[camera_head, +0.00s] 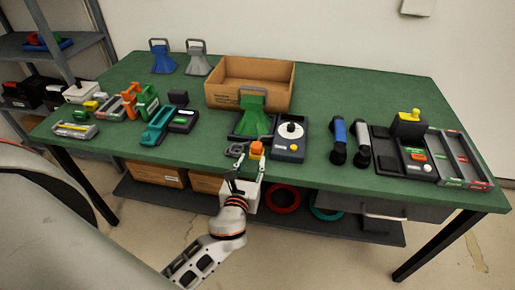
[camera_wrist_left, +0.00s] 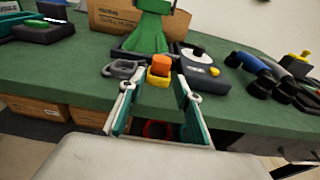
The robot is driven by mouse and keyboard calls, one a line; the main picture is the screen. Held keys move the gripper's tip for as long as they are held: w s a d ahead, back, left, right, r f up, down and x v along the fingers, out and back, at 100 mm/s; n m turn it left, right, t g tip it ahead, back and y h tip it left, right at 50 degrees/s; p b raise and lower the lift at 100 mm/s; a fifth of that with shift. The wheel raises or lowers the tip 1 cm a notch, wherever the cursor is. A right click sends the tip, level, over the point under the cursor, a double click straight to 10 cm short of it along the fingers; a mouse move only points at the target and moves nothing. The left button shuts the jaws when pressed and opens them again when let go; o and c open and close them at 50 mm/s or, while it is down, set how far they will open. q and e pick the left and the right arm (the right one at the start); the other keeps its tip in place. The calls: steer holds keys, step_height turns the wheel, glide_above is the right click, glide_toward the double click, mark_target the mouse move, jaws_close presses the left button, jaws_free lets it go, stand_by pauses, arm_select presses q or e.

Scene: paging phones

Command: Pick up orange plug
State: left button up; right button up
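The orange plug (camera_head: 257,147) is a small orange block on a yellow base near the front edge of the green table. It also shows in the left wrist view (camera_wrist_left: 161,63), ahead of the fingertips and roughly centred between them. My left gripper (camera_head: 253,162) is at the table's front edge, just in front of the plug. In the left wrist view its two fingers (camera_wrist_left: 160,80) are spread apart with nothing held between them. The plug appears upright, and I cannot tell whether a fingertip touches it. My right gripper is not in view.
A grey ring-shaped part (camera_wrist_left: 123,69) lies left of the plug. A dark box with a white dial (camera_head: 290,138) stands to its right, and a green funnel-shaped stand (camera_head: 254,117) behind it. A cardboard box (camera_head: 235,74) is farther back.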

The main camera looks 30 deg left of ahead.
mark_target(255, 150)
arm_select(q)
steer(key=shift+x, duration=0.8)
steer(key=shift+w+a, duration=0.1)
steer(key=shift+w, duration=0.15)
steer(key=shift+w+r, duration=0.2)
steer(key=shift+w+a, duration=0.15)
steer(key=shift+w, duration=0.25)
steer(key=x, duration=0.3)
steer(key=shift+w+r, duration=0.1)
steer(key=shift+w, duration=0.15)
steer(key=shift+w+a, duration=0.15)
steer(key=shift+w, duration=0.3)
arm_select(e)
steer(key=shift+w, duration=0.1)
arm_select(q)
steer(key=c, duration=0.9)
jaws_close()
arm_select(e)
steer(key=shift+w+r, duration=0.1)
